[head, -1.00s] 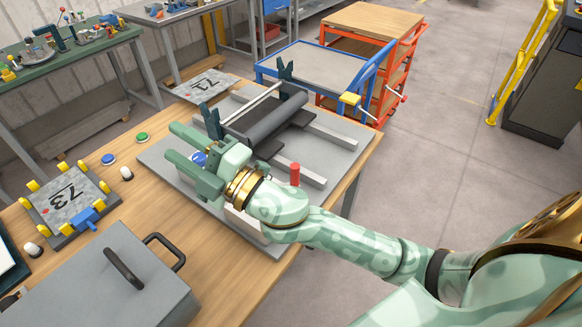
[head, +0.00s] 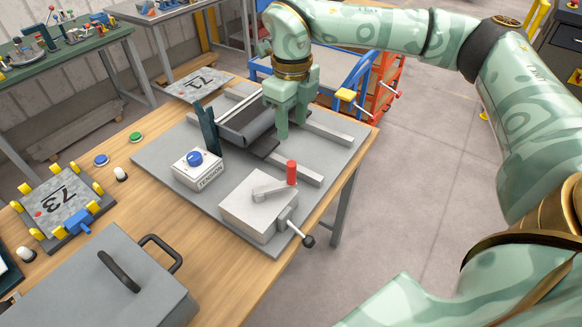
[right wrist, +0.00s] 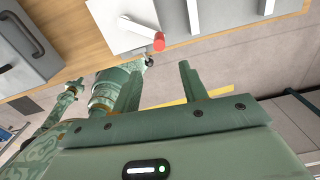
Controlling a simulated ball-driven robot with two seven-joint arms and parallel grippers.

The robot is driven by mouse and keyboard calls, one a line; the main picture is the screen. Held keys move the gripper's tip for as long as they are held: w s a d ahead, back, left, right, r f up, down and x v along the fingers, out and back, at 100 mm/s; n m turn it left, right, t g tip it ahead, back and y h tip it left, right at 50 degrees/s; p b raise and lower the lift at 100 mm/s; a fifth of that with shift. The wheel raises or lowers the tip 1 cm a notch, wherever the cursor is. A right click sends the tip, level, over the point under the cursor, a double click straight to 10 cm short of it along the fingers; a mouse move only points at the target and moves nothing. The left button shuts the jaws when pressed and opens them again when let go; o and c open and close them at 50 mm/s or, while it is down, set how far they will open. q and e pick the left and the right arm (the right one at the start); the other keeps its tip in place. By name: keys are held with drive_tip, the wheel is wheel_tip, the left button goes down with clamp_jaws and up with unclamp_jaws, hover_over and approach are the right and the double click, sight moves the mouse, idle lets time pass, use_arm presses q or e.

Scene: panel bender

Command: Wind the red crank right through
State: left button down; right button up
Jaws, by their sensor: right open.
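The crank's upright red handle (head: 291,172) stands at the end of a short grey arm (head: 270,190) on top of a pale box (head: 250,210). The arm points to the right. My right gripper (head: 292,125) is open and empty, fingers pointing down, beyond the crank at the right end of the dark roller (head: 245,125). It is apart from the red handle. In the right wrist view, the red handle (right wrist: 159,41) shows beyond the open fingers (right wrist: 159,85). My left gripper is not in view.
A white TENSION box (head: 198,168) with a blue knob stands left of the crank box. A black-knobbed lever (head: 307,241) sticks out at the crank box's front right. Dark uprights and rails flank the roller. A grey lidded case (head: 100,285) stands at the front left.

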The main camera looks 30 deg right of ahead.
sight(291, 164)
wheel_tip(291, 164, down, 14)
drive_tip(key=shift+b, duration=1.05)
drive_tip(key=shift+c, duration=0.3)
clamp_jaws()
